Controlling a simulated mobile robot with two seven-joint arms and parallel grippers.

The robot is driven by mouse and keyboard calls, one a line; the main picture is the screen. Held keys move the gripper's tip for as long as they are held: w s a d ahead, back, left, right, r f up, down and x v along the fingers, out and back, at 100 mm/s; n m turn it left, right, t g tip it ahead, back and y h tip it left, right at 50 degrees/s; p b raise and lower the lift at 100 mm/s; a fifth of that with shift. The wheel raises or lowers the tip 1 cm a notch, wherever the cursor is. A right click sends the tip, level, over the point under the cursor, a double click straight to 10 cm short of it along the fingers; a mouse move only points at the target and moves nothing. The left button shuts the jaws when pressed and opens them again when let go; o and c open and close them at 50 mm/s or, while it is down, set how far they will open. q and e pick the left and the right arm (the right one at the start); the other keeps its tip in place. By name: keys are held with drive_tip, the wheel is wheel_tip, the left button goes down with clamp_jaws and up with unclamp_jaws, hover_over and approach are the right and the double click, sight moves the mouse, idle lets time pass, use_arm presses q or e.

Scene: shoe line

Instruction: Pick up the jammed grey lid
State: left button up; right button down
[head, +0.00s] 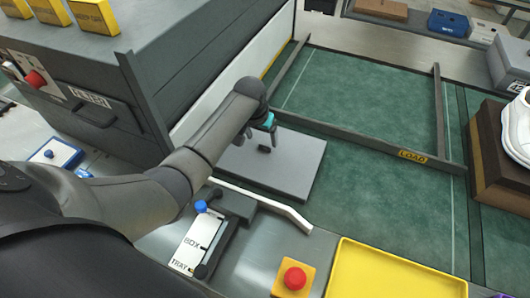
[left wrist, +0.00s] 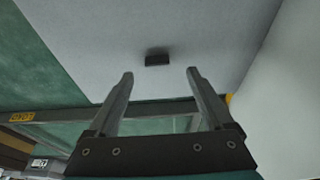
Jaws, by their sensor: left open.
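The grey lid (head: 290,168) is a flat light-grey plate lying on the green belt, close to the white side wall of the grey machine. A small dark block-like knob (head: 264,150) stands on its top. My left gripper (head: 268,124) is above the lid near the knob, pointing down, partly hidden by my arm. In the left wrist view the left gripper (left wrist: 160,75) is open and empty. The knob (left wrist: 157,58) shows just beyond the gap between its fingertips, on the lid's surface (left wrist: 200,35). My right gripper is not in view.
A dark bar marked LOAD (head: 412,156) crosses the green belt (head: 375,200) beyond the lid. A BOX/TRAY lever panel (head: 205,240), a red button (head: 295,278) and a yellow tray (head: 345,262) are at the front. A white shoe on a brown block (head: 490,160) stands right.

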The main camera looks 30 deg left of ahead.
sight(265, 146)
use_arm(q)
drive_tip(key=shift+d+b+x, duration=0.1)
drive_tip(key=shift+b+x, duration=0.35)
drive_tip(key=shift+x, duration=0.7)
drive_tip(key=shift+d+b+x, duration=0.15)
drive_tip(key=shift+b+x, duration=0.3)
drive_tip(key=shift+x, duration=0.7)
clamp_jaws()
